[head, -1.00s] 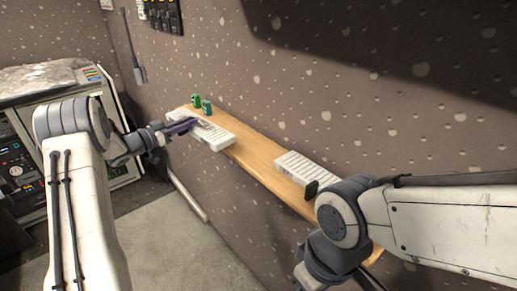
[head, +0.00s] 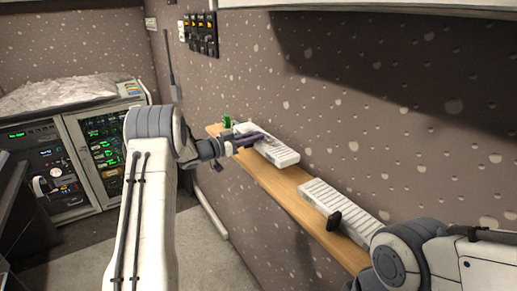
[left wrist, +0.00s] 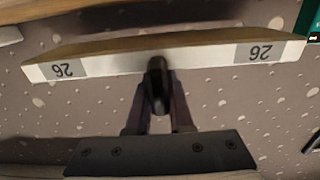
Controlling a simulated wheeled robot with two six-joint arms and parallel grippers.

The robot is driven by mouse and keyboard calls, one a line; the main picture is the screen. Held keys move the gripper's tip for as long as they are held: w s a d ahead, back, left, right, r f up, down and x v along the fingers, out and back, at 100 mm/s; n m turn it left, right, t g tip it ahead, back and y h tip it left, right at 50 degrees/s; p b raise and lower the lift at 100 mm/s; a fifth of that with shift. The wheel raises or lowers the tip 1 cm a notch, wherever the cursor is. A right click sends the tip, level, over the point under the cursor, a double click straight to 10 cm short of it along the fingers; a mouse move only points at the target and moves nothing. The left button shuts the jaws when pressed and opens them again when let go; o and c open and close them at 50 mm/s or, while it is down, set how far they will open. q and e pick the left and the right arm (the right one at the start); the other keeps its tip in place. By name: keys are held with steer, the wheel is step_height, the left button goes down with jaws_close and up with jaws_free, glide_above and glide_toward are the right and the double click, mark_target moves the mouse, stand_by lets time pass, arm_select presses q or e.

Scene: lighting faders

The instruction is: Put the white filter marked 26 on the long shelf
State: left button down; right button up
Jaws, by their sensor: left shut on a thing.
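My left gripper (head: 250,140) is shut on the white filter marked 26 (head: 278,153), over the far part of the long shelf (head: 285,192). In the left wrist view the fingers (left wrist: 158,85) meet at the middle of the filter's white edge (left wrist: 120,64). Two "26" labels show upside down on that edge. I cannot tell whether the filter touches the shelf.
Another white slatted panel (head: 345,208) lies on the near part of the shelf, with a small black piece (head: 334,220) at its front edge. A green can (head: 227,121) stands at the shelf's far end. Equipment racks (head: 105,150) stand at left.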

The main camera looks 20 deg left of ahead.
mark_target(254, 147)
arm_select(q)
step_height(254, 147, down, 3)
steer(key=shift+f+p, duration=0.1)
steer(key=shift+p, duration=0.35)
steer(key=shift+f, duration=0.3)
steer(key=shift+f, duration=0.2)
steer(key=c, duration=0.8)
jaws_free()
steer(key=shift+r, duration=0.1)
